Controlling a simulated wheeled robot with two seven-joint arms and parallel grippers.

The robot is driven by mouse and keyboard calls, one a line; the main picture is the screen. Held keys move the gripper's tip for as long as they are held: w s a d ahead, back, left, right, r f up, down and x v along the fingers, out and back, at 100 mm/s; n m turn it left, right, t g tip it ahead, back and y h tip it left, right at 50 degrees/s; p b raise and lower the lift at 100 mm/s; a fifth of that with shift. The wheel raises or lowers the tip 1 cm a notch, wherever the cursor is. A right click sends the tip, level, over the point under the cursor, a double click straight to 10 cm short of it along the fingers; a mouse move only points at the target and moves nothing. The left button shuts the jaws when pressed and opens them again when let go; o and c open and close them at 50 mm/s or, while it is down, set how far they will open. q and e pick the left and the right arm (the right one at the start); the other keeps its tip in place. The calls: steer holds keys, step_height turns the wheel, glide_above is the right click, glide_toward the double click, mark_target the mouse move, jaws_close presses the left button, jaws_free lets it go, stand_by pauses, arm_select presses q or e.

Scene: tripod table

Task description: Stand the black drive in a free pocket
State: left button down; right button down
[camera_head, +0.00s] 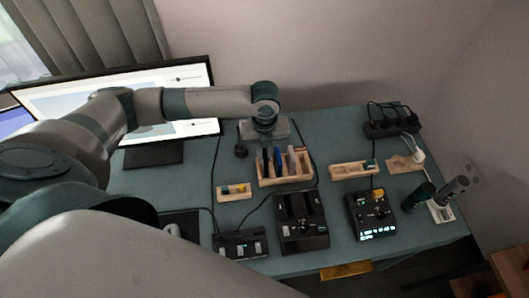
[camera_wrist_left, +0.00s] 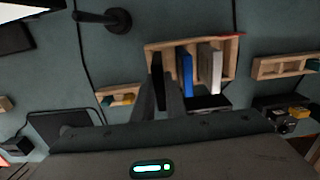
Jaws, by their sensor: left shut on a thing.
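A wooden rack (camera_head: 285,182) with upright pockets stands on the table; it also shows in the left wrist view (camera_wrist_left: 232,62). The black drive (camera_wrist_left: 157,68) is upright at the rack's left end, between the fingers of my left gripper (camera_wrist_left: 162,98), which is shut on it. In the head view the black drive (camera_head: 265,162) is at the left pocket; I cannot tell whether its bottom touches the rack's floor. A blue drive (camera_wrist_left: 187,72) and a pale grey drive (camera_wrist_left: 212,72) stand to its right, apart from it. My right gripper is not in view.
A small wooden tray (camera_head: 233,193) is left of the rack. A black dock (camera_head: 301,220) stands in front of it. Another wooden tray (camera_head: 352,170) and a control box (camera_head: 371,215) are to the right. A monitor (camera_head: 60,103) stands behind at the left. Cables run beside the rack.

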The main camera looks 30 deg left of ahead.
arm_select(q)
steer(key=shift+f, duration=0.55)
steer(key=shift+f+b, duration=0.5)
steer(key=shift+f, duration=0.35)
steer(key=c, duration=1.7)
jaws_free()
steer(key=shift+r, duration=0.1)
step_height(320, 180, up, 17)
steer(key=b, duration=0.3)
steer(key=shift+r+b, duration=0.15)
steer(key=shift+b, duration=0.2)
